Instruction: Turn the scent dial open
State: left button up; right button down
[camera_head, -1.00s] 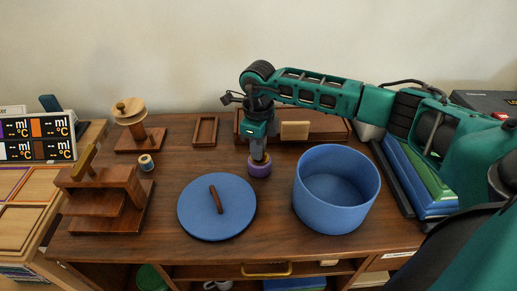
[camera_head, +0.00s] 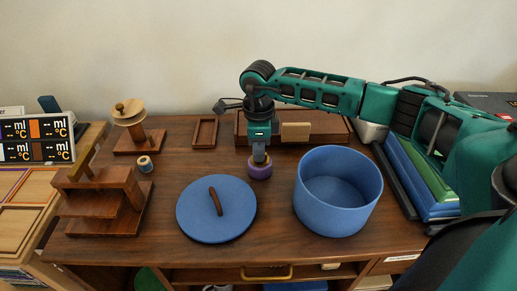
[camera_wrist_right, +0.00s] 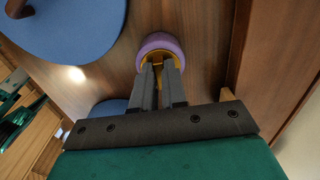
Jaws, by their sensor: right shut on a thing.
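The scent dial appears as a small round purple piece (camera_head: 260,170) standing on the brown desk, left of the blue pot. In the right wrist view the purple piece (camera_wrist_right: 160,44) has a yellow part (camera_wrist_right: 176,62) on it, at the fingertips. My right gripper (camera_head: 259,155) points down onto it from above. In the right wrist view its two dark fingers (camera_wrist_right: 160,76) are closed on the yellow part. The fingers hide much of the yellow part, so I cannot read the dial's angle. My left gripper is not in view.
A blue pot (camera_head: 313,196) stands close on the right. A blue round lid (camera_head: 234,224) with a brown handle lies at front left. A wooden box (camera_head: 330,126) stands behind the gripper. A stepped wooden stand (camera_head: 97,201) and a spool (camera_head: 145,164) are farther left.

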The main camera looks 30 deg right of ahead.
jog(key=c, duration=1.2)
grip_release()
jog(key=shift+o, duration=0.2)
jog(key=shift+r, duration=0.1)
pick_arm(q)
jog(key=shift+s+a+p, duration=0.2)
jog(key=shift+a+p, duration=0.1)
jog(key=shift+p, duration=0.3)
pick_arm(e)
notch_tip(320, 180, up, 13)
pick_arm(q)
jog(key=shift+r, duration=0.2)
pick_arm(e)
jog(key=shift+s, duration=0.1)
